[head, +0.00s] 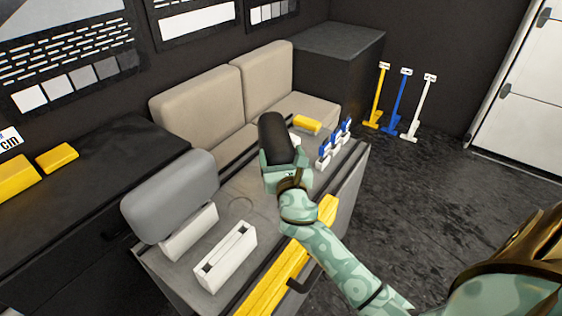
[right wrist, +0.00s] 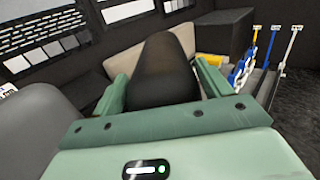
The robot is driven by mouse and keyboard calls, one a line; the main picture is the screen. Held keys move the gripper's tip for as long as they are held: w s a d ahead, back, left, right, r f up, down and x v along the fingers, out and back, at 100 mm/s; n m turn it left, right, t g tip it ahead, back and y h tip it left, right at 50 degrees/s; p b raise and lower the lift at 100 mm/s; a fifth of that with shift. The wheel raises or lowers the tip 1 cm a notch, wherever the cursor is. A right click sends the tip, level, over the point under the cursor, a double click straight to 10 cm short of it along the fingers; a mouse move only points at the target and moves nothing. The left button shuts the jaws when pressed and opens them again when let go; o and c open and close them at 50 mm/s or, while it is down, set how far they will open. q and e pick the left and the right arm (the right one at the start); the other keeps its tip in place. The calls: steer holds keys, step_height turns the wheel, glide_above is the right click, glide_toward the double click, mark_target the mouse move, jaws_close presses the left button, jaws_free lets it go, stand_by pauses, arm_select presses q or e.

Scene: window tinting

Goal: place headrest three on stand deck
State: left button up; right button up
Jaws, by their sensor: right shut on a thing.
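My right gripper (head: 284,170) is shut on a dark, rounded headrest (head: 275,138), holding it upright above the grey deck (head: 242,204). In the right wrist view the dark headrest (right wrist: 163,72) sits between the two green fingers of the gripper (right wrist: 163,88). A grey headrest (head: 170,195) sits over a white stand (head: 189,232) at the left of the deck. A second white slotted stand (head: 225,256) in front is empty. The underside of the held headrest is hidden by my gripper. My left gripper is not in view.
A beige seat (head: 195,105) stands behind the deck. Blue-and-white tools (head: 335,143) and a yellow block (head: 307,124) are at its far right. A yellow bar (head: 270,285) runs along the front.

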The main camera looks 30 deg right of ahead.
stand_by(0.3)
steer(key=o, duration=2)
steer(key=shift+f, duration=0.2)
steer(key=shift+s+r, duration=0.1)
steer(key=shift+r, duration=0.05)
steer(key=v, duration=1.2)
